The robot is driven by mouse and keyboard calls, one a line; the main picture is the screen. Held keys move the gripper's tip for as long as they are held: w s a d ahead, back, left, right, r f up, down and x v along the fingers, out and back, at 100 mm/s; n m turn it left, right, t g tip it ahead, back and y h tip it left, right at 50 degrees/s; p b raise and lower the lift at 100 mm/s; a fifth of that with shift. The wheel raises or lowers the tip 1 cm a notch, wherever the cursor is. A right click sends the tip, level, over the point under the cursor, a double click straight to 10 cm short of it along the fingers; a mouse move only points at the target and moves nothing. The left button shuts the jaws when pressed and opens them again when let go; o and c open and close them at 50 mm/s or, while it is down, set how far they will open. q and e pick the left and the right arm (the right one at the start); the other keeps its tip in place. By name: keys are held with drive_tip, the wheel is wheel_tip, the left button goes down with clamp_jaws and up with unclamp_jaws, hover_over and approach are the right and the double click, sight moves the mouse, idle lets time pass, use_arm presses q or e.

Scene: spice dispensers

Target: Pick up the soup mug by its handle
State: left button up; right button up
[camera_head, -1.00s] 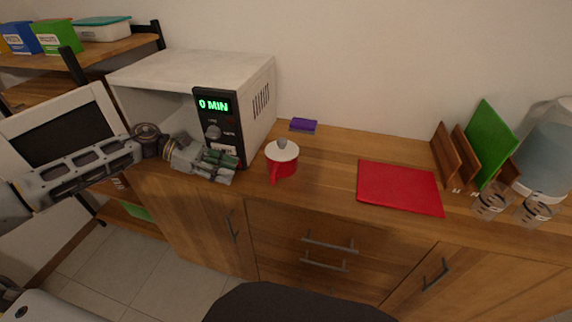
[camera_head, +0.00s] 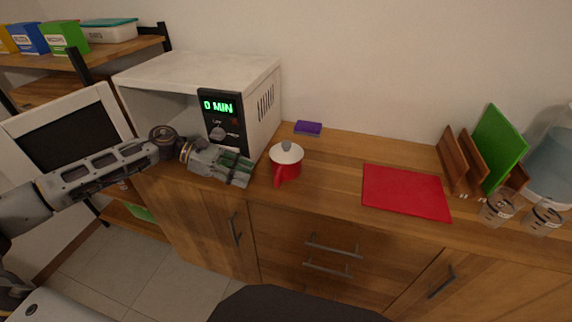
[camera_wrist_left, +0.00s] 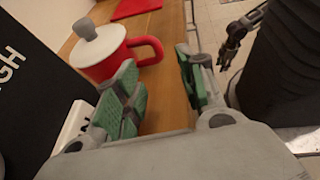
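The soup mug (camera_head: 286,160) is red with a white lid and a grey knob. It stands upright on the wooden counter, just right of the microwave. Its red handle (camera_head: 280,177) points toward the counter's front edge. My left gripper (camera_head: 246,172) is left of the mug, low over the counter's front edge, apart from it. In the left wrist view the gripper (camera_wrist_left: 162,90) is open and empty, its green pads spread. The mug (camera_wrist_left: 103,56) shows ahead and left there, with its handle (camera_wrist_left: 148,50) beyond the gap between the fingers. My right gripper is not in the head view.
The microwave (camera_head: 255,105) stands left of the mug with its door (camera_head: 70,140) open. A purple sponge (camera_head: 308,128) lies behind the mug. A red board (camera_head: 405,192) lies to the right, with bare counter (camera_head: 335,165) between. Glasses (camera_head: 497,208) stand far right.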

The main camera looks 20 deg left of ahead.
sight(277, 183)
use_arm(q)
drive_tip(key=shift+x, duration=2.85)
drive_tip(key=shift+d+f, duration=0.1)
drive_tip(key=shift+d, duration=0.05)
drive_tip(key=shift+x, duration=2.45)
drive_tip(key=shift+w, duration=0.1)
clamp_jaws()
